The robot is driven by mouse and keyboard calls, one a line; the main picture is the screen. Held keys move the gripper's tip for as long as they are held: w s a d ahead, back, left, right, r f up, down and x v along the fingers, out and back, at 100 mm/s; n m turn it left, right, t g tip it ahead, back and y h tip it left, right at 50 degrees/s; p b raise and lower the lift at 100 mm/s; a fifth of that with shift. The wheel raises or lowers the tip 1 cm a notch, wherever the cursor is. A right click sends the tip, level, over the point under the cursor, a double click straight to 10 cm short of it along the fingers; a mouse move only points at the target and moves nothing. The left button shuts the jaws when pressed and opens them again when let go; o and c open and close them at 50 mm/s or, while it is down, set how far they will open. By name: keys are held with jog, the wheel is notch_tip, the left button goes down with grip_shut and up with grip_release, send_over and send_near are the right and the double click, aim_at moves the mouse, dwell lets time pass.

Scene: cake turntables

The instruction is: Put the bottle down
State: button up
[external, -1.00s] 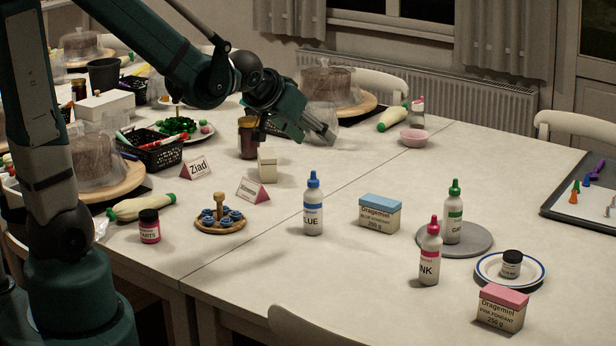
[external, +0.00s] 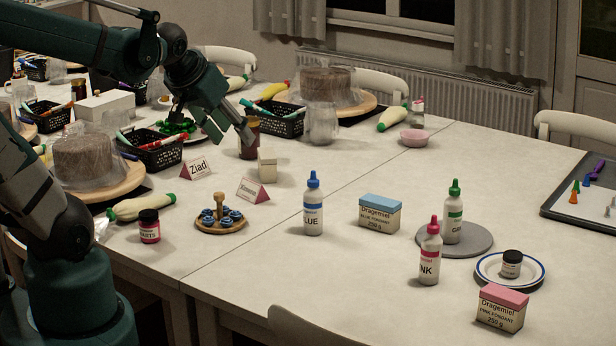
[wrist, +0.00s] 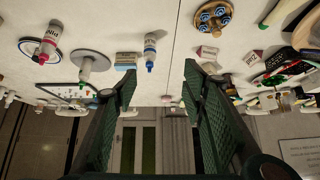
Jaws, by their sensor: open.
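The blue-capped BLUE bottle (external: 313,208) stands upright on the table, left of a blue-topped fondant box. The green-capped bottle (external: 453,218) stands upright on the grey turntable (external: 480,240). The pink-capped INK bottle (external: 429,257) stands upright at the turntable's front left edge. My gripper (external: 232,140) is open and empty, raised above the far left part of the table, apart from all three bottles. The wrist view shows its two fingers (wrist: 158,88) spread, with the blue (wrist: 150,52), green (wrist: 86,68) and pink (wrist: 50,42) bottles upside down in the picture.
A blue-topped box (external: 380,212), a pink-topped box (external: 502,309) and a plate with a small jar (external: 511,264) stand around the bottles. A brown jar (external: 249,140), name cards, a black basket (external: 153,150) and covered cakes crowd the left side. The front middle table is clear.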

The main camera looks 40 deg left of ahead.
jog(key=s+a, duration=0.1)
jog(key=s, duration=0.6)
jog(key=shift+a+f+g, duration=0.15)
jog(key=shift+a+g, duration=0.15)
jog(key=shift+g, duration=0.1)
dwell(0.8)
